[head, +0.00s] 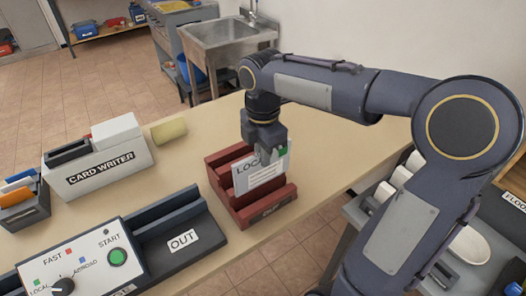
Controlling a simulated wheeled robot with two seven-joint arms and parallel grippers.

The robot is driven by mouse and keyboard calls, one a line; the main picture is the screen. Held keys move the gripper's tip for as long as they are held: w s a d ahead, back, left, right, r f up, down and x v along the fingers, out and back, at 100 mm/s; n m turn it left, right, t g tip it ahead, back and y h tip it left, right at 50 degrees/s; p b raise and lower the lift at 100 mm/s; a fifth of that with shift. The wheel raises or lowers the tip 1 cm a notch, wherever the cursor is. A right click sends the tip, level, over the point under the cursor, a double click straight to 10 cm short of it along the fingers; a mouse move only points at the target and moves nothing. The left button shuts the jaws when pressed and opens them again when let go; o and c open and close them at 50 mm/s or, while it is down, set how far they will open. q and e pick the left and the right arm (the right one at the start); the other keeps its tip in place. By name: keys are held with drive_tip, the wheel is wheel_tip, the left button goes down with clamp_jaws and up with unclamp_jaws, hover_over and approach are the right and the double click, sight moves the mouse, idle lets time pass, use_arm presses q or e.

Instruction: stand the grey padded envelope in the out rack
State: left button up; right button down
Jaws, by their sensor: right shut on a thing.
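My right gripper (268,150) is shut on the top edge of a pale grey envelope (243,183). The envelope is upright, with dark letters starting "LOCA", a green mark at its top right corner and a white label. It is at the red slotted rack (218,168), between its back and front bars. I cannot tell whether its lower edge rests in the slot or hangs just above. A dark tray (160,222) at the left bears the word OUT. My left gripper is not in view.
A sink (222,36) is behind. A grey side table (352,212) is at right.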

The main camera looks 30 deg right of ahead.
sight(263, 183)
drive_tip(key=shift+f, duration=0.1)
drive_tip(key=shift+f+b, duration=1.3)
drive_tip(key=shift+f, duration=0.7)
drive_tip(key=shift+f+b, duration=1.55)
drive_tip(key=shift+f, duration=0.8)
drive_tip(key=c, duration=1.4)
unclamp_jaws()
drive_tip(key=shift+s, duration=0.2)
